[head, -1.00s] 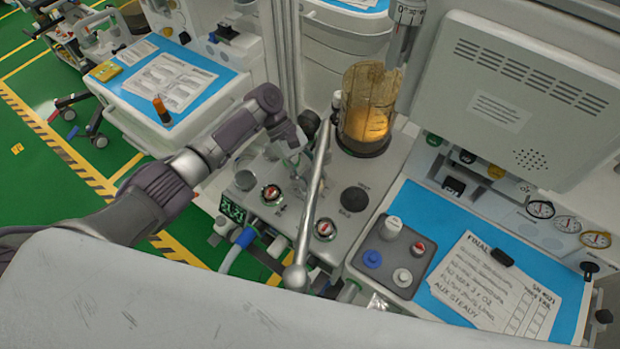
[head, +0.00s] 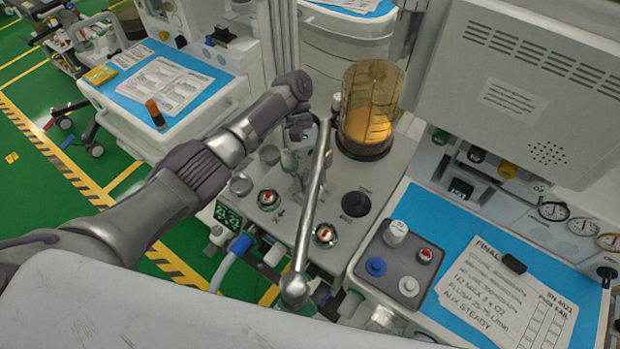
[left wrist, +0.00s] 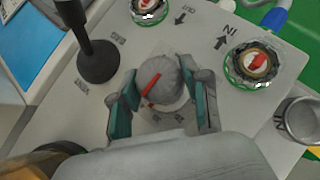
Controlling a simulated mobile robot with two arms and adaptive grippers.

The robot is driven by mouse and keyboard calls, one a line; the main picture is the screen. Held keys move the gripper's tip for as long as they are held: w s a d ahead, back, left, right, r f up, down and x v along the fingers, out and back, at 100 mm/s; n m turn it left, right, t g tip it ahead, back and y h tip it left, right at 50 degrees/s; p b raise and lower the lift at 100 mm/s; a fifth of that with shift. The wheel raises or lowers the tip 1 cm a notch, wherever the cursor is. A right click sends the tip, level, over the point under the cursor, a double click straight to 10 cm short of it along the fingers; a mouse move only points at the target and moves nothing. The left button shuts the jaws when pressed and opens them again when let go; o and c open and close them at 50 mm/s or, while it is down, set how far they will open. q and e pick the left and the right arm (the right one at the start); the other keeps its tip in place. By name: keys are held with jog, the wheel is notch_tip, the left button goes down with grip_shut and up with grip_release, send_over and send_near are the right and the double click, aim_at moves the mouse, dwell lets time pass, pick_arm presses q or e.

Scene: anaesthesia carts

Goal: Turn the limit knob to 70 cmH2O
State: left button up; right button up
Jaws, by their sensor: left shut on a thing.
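The limit knob (left wrist: 172,78) is a round grey knob with a red pointer line, on the grey machine panel (left wrist: 120,25). My left gripper (left wrist: 162,98) is shut on it in the left wrist view, with one teal-padded finger on each side. The red line slants between upper right and lower left there. The scale marks around the knob are partly covered and too small to read. In the head view my left gripper (head: 291,158) reaches down to the panel behind a slanted metal bar, and the knob is hidden. My right gripper is not in view.
The slanted metal bar (head: 312,205) crosses the panel close to my left gripper. An amber bellows cylinder (head: 369,108) stands behind. Two red-centred round ports (head: 268,198) and a black knob (head: 355,204) are nearby. A blue-topped tray with papers (head: 420,222) lies right.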

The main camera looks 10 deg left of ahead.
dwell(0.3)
pick_arm(q)
jog(key=o, duration=1.1)
jog(key=shift+o, duration=0.2)
